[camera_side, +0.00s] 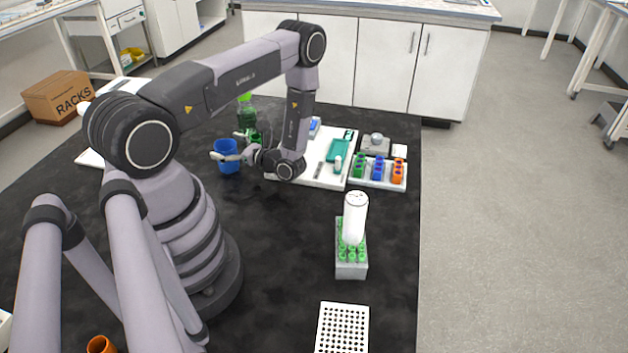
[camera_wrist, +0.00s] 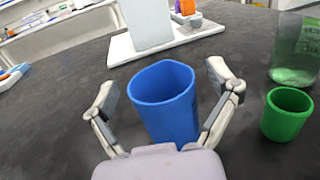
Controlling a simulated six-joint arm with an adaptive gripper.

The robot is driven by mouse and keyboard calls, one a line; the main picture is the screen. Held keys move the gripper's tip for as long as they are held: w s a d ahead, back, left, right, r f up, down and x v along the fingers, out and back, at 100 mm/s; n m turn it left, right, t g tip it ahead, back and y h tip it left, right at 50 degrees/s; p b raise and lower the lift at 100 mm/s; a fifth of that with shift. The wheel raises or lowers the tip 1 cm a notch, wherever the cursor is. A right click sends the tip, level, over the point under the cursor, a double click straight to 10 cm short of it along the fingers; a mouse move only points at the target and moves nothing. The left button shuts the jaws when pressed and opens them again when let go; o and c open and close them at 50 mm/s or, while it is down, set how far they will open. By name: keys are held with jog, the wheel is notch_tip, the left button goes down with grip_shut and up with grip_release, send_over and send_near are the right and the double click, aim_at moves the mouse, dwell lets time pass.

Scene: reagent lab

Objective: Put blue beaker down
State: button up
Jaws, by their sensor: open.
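The blue beaker (camera_wrist: 168,112) stands upright on the dark bench, between the two spread fingers of my gripper (camera_wrist: 165,88) in the wrist view. Gaps show between the beaker and both fingertips, so the gripper is open around it. In the side view the blue beaker (camera_side: 228,160) is left of my wrist, with my gripper (camera_side: 232,146) reaching toward it from the right. The beaker's lower near part is hidden by my gripper in the wrist view.
A green beaker (camera_wrist: 286,114) and a green-tinted bottle (camera_wrist: 296,55) stand close on the right in the wrist view. A white tray (camera_side: 310,172) lies behind my wrist. The bench's middle is clear.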

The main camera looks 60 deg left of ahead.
jog(key=v, duration=1.3)
jog(key=shift+w+d, duration=0.1)
jog(key=shift+d, duration=0.05)
jog(key=shift+w+d+r, duration=0.2)
jog(key=d+r+n+t+h, duration=0.2)
jog(key=d+r+n+h, duration=0.15)
jog(key=r, duration=0.75)
jog(key=d+r+n+t+h, duration=0.1)
jog(key=d+r+n+h, duration=0.3)
jog(key=r, duration=0.7)
jog(key=s+d+r+n+t+h, duration=0.4)
jog(key=s+d+r+t+h, duration=0.3)
jog(key=r, duration=0.6)
jog(key=s+d+t, duration=0.2)
jog(key=s+t, duration=0.1)
jog(key=t, duration=0.1)
jog(key=shift+s+t, duration=0.3)
jog(key=shift+o, duration=0.5)
jog(key=shift+s+d+r+t+h, duration=0.2)
jog(key=shift+s+r+t+h, duration=0.05)
jog(key=shift+t+h, duration=0.1)
